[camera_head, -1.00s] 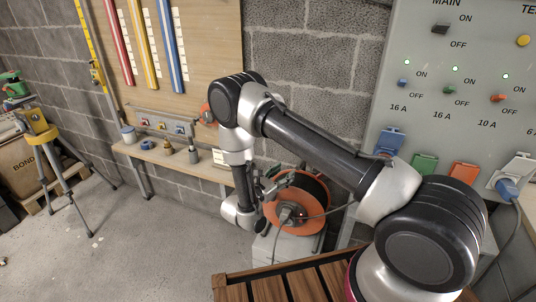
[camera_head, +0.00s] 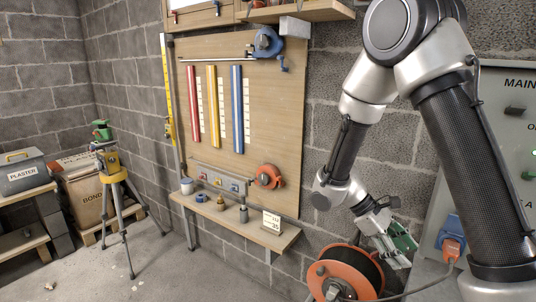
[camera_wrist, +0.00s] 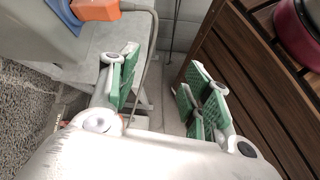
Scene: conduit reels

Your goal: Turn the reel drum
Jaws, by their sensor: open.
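The reel drum (camera_head: 345,270) is at the bottom of the head view, right of centre. It has an orange flange and a black winding; its lower part is cut off by the picture edge. I cannot clearly make out the drum in the wrist view.
An orange plug (camera_head: 452,249) with a cable is at the panel right of the reel; the plug (camera_wrist: 97,9) also shows in the wrist view. A slatted wooden bench (camera_wrist: 245,85) lies right of my fingers. A shelf (camera_head: 180,199) stands left of the reel.

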